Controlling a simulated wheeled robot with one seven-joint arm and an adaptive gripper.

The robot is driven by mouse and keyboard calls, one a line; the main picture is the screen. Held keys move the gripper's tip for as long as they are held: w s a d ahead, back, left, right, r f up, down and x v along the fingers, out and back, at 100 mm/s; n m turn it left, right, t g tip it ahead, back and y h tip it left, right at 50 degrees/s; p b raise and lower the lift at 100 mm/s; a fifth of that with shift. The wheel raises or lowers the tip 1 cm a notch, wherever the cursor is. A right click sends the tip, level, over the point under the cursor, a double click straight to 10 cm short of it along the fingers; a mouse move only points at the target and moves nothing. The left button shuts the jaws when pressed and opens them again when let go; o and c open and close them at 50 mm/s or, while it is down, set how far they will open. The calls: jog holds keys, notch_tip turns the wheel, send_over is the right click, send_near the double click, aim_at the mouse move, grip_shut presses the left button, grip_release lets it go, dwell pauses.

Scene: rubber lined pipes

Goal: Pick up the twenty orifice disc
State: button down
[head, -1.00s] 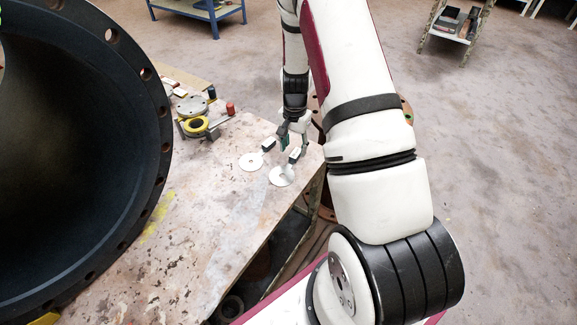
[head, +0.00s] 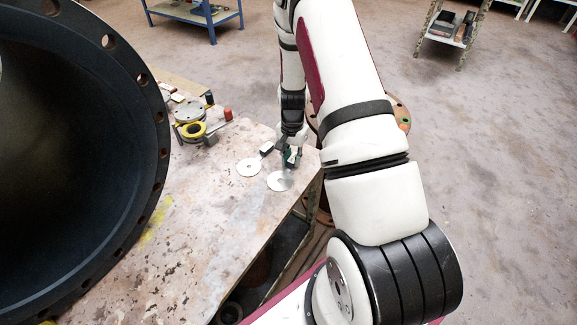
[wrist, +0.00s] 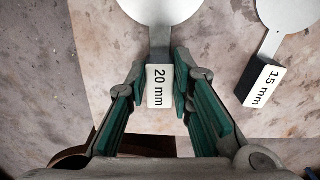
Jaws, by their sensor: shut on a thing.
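The twenty orifice disc (head: 278,182) is a flat white disc with a handle, lying near the right edge of the worktable. In the wrist view its pale disc (wrist: 160,8) is cut off at the top, and its dark handle block carries a white "20 mm" label (wrist: 160,87). My gripper (head: 289,154) is at the handle end. Its green-padded fingers (wrist: 161,75) are shut on the handle block, one on each side. The disc appears to be still at the tabletop.
A second disc (head: 249,167), labelled "15 mm" (wrist: 264,87) in the wrist view, lies close beside. A large black flanged pipe (head: 150,140) stands at left.

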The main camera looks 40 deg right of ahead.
jog(key=shift+r, duration=0.1)
jog(key=shift+r, duration=0.5)
jog(key=r, duration=0.1)
jog(key=s+r, duration=0.1)
jog(key=shift+s+r, duration=0.15)
jog(key=shift+r, duration=0.15)
jog(key=s+r+p, duration=0.1)
jog(key=s, duration=1.3)
jog(key=shift+s+d+r+p, duration=0.15)
jog(key=shift+r+p, duration=0.45)
jog(key=shift+r, duration=0.3)
jog(key=shift+s+d+r+p, duration=0.15)
jog(key=shift+r+p, duration=0.4)
jog(key=shift+r, duration=0.3)
jog(key=shift+s+d+r+p, duration=0.15)
jog(key=shift+r+p, duration=0.45)
jog(key=shift+r, duration=0.3)
jog(key=shift+w, duration=0.15)
